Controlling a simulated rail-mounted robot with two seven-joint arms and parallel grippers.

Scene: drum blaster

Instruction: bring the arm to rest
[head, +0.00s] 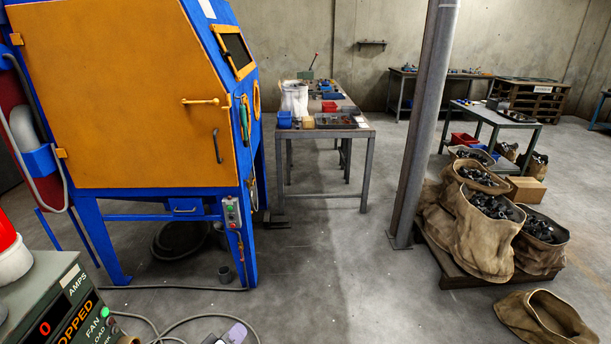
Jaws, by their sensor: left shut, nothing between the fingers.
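A small grey and pale-purple piece at the bottom edge of the head view looks like part of my left gripper (230,334). Most of it is cut off by the frame. It is shut, and I see nothing held in it. It shows low in the picture, in front of the floor and near a grey cable. My right gripper is not in view.
A blue blasting cabinet with an orange door (125,95) stands at left. A control box (62,305) fills the lower left corner. A steel column (425,125), a workbench (325,132) and filled sacks (487,240) stand beyond. Open floor lies mid-picture.

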